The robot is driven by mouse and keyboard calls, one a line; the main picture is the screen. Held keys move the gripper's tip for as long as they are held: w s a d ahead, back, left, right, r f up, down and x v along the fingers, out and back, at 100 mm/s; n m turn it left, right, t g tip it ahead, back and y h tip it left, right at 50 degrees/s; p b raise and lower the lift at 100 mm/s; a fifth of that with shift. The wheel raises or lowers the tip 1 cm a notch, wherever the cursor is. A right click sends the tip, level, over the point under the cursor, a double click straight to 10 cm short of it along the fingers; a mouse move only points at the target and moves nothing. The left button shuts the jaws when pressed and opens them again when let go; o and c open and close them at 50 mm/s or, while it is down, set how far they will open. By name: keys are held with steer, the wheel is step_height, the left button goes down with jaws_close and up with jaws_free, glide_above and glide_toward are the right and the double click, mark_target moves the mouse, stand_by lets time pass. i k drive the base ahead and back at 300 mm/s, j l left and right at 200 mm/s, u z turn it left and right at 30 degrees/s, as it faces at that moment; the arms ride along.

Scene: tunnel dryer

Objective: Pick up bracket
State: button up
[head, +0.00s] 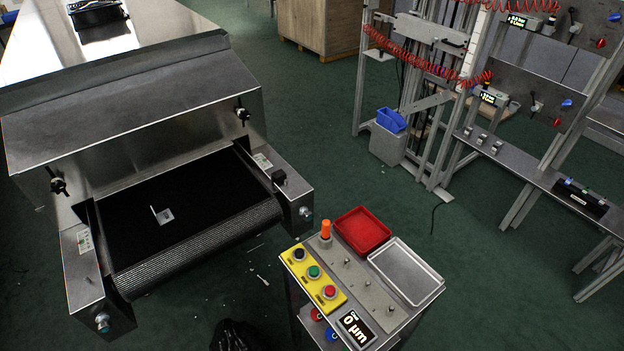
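The bracket (164,216) is a small pale L-shaped metal piece. It lies on the black belt (205,187) of the tunnel dryer, near the belt's front end and left of its middle. My gripper (234,338) shows as a dark shape at the bottom edge, partly cut off. It is well apart from the bracket, below and to the right of it in the picture. Its fingers are too dark to tell whether they are open or shut.
The steel dryer hood (135,105) rises behind the belt, with raised side rails. A control stand (350,285) at lower centre right carries buttons, a red tray (362,230) and a grey tray (407,272). Small debris lies on the green floor between. A workbench frame stands right.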

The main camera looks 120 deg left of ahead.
mark_target(166, 216)
steer(key=j+u, duration=0.1)
steer(key=u, duration=3.95)
steer(key=k+u, duration=0.1)
steer(key=u, duration=0.85)
steer(key=i+j+z, duration=0.1)
steer(key=i, duration=0.4)
steer(key=i+j+z, duration=0.1)
steer(key=i+j, duration=0.2)
steer(key=i, duration=0.2)
steer(key=i+j, duration=0.3)
steer(key=i, duration=0.2)
steer(key=l+z, duration=0.05)
